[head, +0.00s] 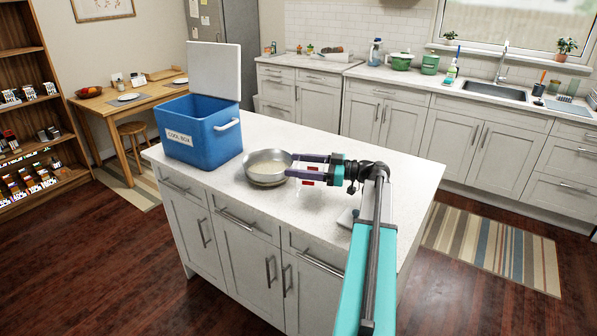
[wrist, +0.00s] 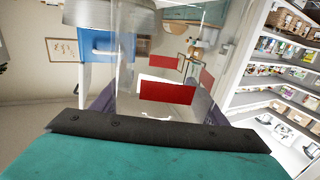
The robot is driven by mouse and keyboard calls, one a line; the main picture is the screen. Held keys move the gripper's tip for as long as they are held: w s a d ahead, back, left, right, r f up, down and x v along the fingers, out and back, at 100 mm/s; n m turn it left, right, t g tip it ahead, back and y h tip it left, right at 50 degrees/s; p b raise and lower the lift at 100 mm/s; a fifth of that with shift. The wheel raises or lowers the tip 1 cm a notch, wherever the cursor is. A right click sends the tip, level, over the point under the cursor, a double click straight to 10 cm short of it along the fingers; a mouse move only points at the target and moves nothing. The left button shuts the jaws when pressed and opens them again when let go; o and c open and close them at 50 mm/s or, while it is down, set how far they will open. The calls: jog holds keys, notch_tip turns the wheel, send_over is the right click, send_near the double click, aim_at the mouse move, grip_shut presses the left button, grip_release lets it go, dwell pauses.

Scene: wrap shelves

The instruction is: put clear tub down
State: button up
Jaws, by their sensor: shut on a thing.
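The clear tub (head: 308,183) is see-through with red and white labels, and I see mostly those labels beneath my gripper's fingers in the head view. My gripper (head: 290,165) reaches left over the island and is shut on the tub. In the wrist view the tub (wrist: 167,92) fills the space between the two purple fingers. Its outline is hard to make out, and I cannot tell whether its base touches the counter.
A metal pan (head: 268,166) stands on the island (head: 262,202) close by my fingertips. A blue cool box (head: 205,135) with its white lid raised stands at the left end. The island's back right part is clear.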

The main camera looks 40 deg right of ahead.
jog(key=shift+f+p, duration=0.3)
jog(key=shift+f, duration=0.9)
jog(key=shift+f, duration=0.15)
jog(key=o, duration=2)
jog(key=shift+o, duration=0.2)
jog(key=shift+r, duration=0.2)
jog(key=shift+s+d+f, duration=0.15)
jog(key=shift+s+d, duration=0.05)
jog(key=shift+s, duration=0.05)
jog(key=b+v, duration=0.3)
jog(key=v, duration=0.8)
jog(key=shift+s+d+r, duration=0.1)
jog(key=shift+s+r, duration=0.05)
jog(key=shift+r, duration=0.05)
